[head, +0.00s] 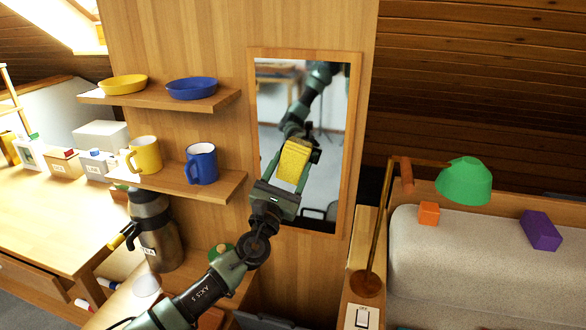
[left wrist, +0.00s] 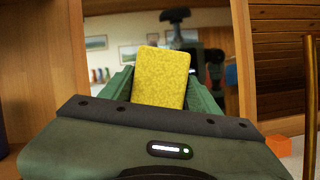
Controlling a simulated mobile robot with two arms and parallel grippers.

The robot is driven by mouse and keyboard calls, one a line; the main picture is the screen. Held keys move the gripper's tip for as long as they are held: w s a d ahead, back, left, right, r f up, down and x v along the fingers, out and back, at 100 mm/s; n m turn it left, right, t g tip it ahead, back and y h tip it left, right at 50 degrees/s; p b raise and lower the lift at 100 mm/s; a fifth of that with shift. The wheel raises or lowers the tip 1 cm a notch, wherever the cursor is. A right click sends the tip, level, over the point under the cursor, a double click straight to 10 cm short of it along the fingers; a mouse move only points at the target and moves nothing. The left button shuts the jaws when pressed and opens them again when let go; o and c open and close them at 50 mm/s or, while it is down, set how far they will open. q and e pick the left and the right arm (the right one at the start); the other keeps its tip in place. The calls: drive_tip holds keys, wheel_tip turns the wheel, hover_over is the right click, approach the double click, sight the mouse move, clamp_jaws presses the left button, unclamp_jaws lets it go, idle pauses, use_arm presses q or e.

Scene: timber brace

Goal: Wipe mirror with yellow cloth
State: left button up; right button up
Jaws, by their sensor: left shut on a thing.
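The mirror (head: 325,120) hangs on the wooden wall in a light wood frame. Its glass reflects my arm and the room. My left gripper (head: 290,172) is in front of the lower half of the mirror, shut on the yellow cloth (head: 293,160). The cloth is a folded, block-like pad. In the left wrist view the cloth (left wrist: 160,78) stands up between the green fingers, with the mirror (left wrist: 215,40) behind it. I cannot tell whether the cloth touches the glass. My right gripper is not in view.
Left of the mirror, two shelves (head: 160,96) hold a yellow bowl, a blue bowl, a yellow mug and a blue mug (head: 201,163). A flask (head: 155,230) stands below. A green lamp (head: 463,182) stands to the right, by a sofa (head: 430,250) with orange and purple blocks.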

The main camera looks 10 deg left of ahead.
sight(280, 159)
use_arm(q)
drive_tip(key=shift+a+b, duration=0.5)
drive_tip(key=shift+a, duration=0.75)
drive_tip(key=shift+r, duration=0.1)
drive_tip(key=shift+r+p, duration=0.85)
drive_tip(key=shift+d, duration=0.2)
drive_tip(key=shift+d, duration=1.05)
drive_tip(key=shift+d+p, duration=0.15)
drive_tip(key=shift+p, duration=0.15)
